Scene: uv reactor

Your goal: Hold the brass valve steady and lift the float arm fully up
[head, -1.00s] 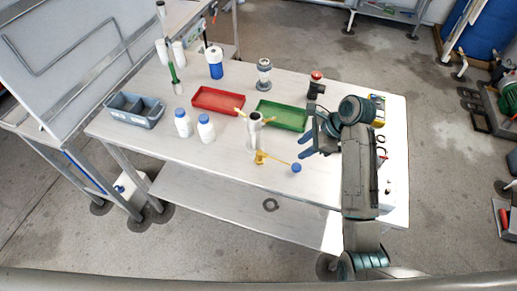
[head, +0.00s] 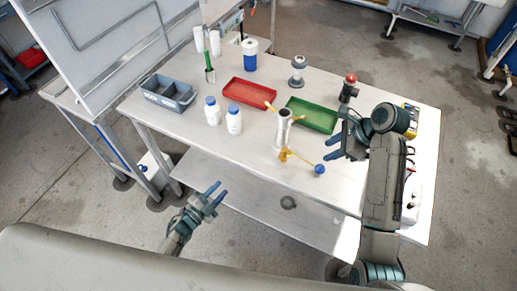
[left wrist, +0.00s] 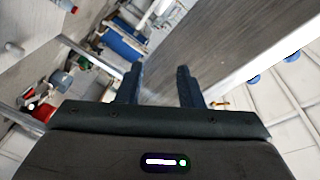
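The brass valve (head: 284,155) lies on the front part of the table in the head view, with a thin brass float arm (head: 302,161) running right to a blue float ball (head: 319,170). My right gripper (head: 332,148) is open and empty, above the table just behind and right of the ball. My left gripper (head: 216,194) is open and empty, in front of the table's front edge, left of the valve and apart from it. The left wrist view shows its two fingers (left wrist: 160,85) spread, with nothing between them.
A silver cylinder (head: 284,128) with yellow handles stands just behind the valve. Behind are a red tray (head: 249,101) and a green tray (head: 311,127). Two white bottles (head: 234,121) with blue caps stand left. A grey bin (head: 168,103) sits at the table's left end.

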